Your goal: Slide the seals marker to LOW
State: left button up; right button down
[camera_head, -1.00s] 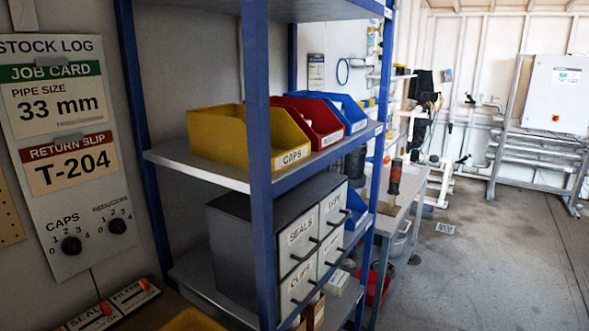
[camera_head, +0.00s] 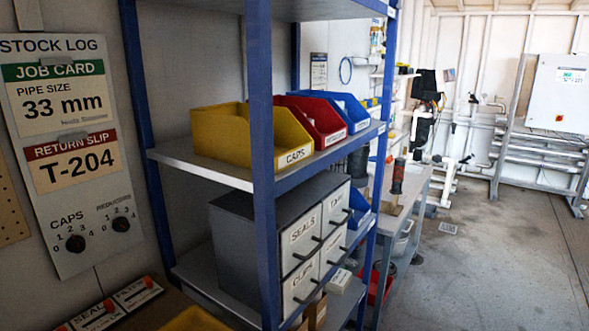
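The seals marker is an orange-red slider (camera_head: 109,306) on a small black-and-white plate labelled SEALS (camera_head: 92,318), low at the left on a brown surface. A similar plate (camera_head: 138,293) with another orange-red slider sits to its right. The lower part of the seals plate is cut by the picture's bottom edge, and its position markings are too small to read. Neither of my grippers shows.
A stock log board (camera_head: 66,160) with two black dials hangs on the left wall. A blue-framed shelf (camera_head: 264,150) holds bins and a SEALS drawer (camera_head: 300,240). A yellow bin (camera_head: 195,319) stands at the bottom. Floor at right (camera_head: 480,260) is clear.

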aim_at(109, 306)
jog(key=i+l, duration=0.4)
jog(key=l, duration=0.25)
jog(key=u, duration=1.85)
